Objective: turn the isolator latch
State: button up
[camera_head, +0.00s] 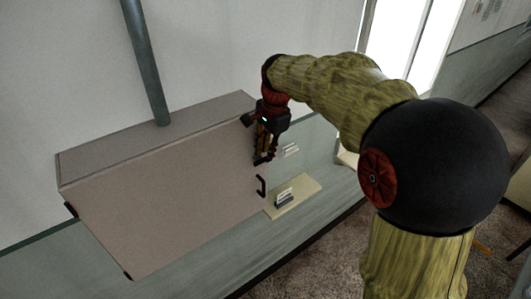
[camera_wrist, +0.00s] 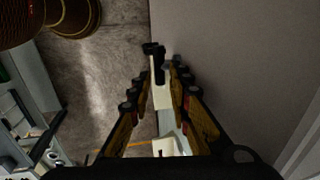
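A grey-beige cabinet (camera_head: 170,185) is mounted on the wall, with its lid shut. A small black handle (camera_head: 261,186) sticks out near the right edge of its front face; it looks like the latch. My gripper (camera_head: 264,158) points down just above this handle. In the wrist view, my gripper (camera_wrist: 160,75) has its two fingers apart with a narrow gap. A black handle-like piece (camera_wrist: 154,50) shows between and beyond the fingertips, apparently the same handle. I cannot tell whether the fingers touch it. The cabinet face (camera_wrist: 240,70) lies close beside the right finger.
A cream plate (camera_head: 305,190) with a small metal fitting (camera_head: 283,197) sits to the right below the handle. A grey pipe (camera_head: 145,60) rises from the cabinet top. Black hinges (camera_head: 71,209) are at the cabinet's left edge. Carpeted floor (camera_head: 330,262) lies in front.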

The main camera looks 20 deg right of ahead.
jog(key=shift+w+f, duration=0.15)
jog(key=shift+f, duration=0.65)
jog(key=shift+c, duration=1.3)
grip_shut()
